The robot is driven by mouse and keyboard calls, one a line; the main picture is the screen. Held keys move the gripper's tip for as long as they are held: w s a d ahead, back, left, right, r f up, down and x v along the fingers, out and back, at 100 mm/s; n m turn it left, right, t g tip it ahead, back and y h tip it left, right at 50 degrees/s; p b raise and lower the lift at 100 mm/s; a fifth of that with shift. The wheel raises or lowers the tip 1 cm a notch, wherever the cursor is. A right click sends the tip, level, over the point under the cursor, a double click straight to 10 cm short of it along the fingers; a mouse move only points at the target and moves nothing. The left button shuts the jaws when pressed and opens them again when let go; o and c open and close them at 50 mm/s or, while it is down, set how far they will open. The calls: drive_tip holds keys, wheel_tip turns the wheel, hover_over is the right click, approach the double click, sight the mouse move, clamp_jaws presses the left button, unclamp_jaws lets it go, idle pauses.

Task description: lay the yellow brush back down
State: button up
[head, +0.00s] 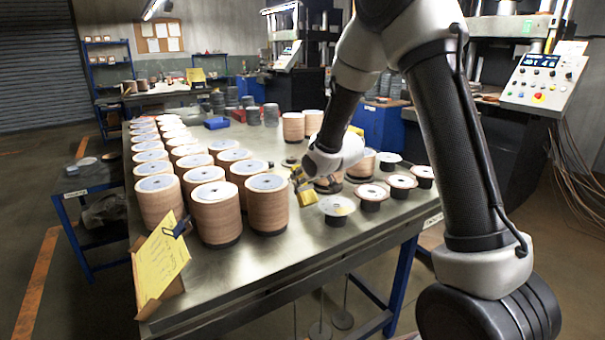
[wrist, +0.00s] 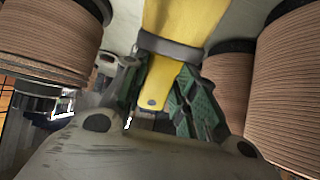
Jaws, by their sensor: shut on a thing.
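The yellow brush (wrist: 185,22) has a yellow handle with a dark grey band across it and passes between the green-padded fingers of my gripper (wrist: 160,95). My gripper is shut on it. In the head view the yellow brush (head: 310,197) shows as a small yellow patch beside my gripper (head: 301,182), low over the metal table (head: 270,295), among the disc stacks. I cannot tell whether the brush touches the table. Part of it is hidden by the fingers.
Tall brown disc stacks (head: 217,213) fill the table's left and middle. Shorter dark spools with pale tops (head: 371,194) stand close on the right. In the wrist view, brown stacks (wrist: 290,75) flank my gripper. A yellow card (head: 162,257) stands at the front left; the table's front is bare.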

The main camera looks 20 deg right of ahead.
drive_tip(key=o, duration=1.1)
drive_tip(key=shift+s, duration=0.1)
drive_tip(key=v, duration=1.2)
